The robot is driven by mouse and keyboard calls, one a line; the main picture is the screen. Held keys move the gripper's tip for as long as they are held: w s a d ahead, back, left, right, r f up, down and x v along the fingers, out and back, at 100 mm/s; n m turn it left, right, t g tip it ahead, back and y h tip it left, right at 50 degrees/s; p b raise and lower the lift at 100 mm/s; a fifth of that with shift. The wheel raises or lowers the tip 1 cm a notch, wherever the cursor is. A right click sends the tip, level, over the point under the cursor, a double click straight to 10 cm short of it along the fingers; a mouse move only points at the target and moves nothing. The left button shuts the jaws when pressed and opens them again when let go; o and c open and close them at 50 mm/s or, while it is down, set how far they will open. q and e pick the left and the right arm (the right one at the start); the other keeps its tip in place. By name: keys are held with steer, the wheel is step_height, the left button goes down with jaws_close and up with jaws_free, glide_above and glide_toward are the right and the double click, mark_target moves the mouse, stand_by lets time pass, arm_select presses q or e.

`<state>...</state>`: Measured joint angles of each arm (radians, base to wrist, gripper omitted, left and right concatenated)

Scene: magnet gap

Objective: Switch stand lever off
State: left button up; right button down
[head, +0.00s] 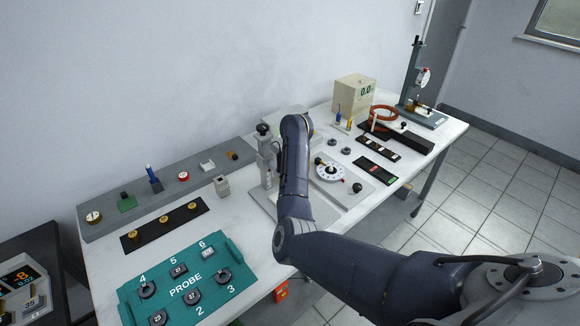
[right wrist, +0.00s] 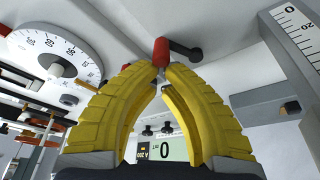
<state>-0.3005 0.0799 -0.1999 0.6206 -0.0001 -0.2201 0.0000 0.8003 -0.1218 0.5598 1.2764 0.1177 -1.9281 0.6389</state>
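In the right wrist view, a short red grip on a black lever (right wrist: 185,50) sits at the tips of my right gripper (right wrist: 160,68). Its two yellow fingers arch together, with the narrow gap between the tips filled by the red grip. In the head view, a stand with a grey upright post and black knob (head: 265,158) is just left of my right arm. My arm hides the gripper and the lever there. The lever's exact position cannot be read. My left gripper is not in view.
A white round dial (head: 331,169) lies close right of my arm. A teal PROBE panel (head: 185,292) is at the table's front left. A graduated scale (right wrist: 298,35) is near the gripper.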

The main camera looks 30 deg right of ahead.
steer(key=shift+s, duration=0.3)
stand_by(1.4)
steer(key=shift+r, duration=0.15)
steer(key=v, duration=1.1)
steer(key=shift+r, duration=0.35)
steer(key=shift+s+a, duration=0.1)
steer(key=shift+s, duration=0.05)
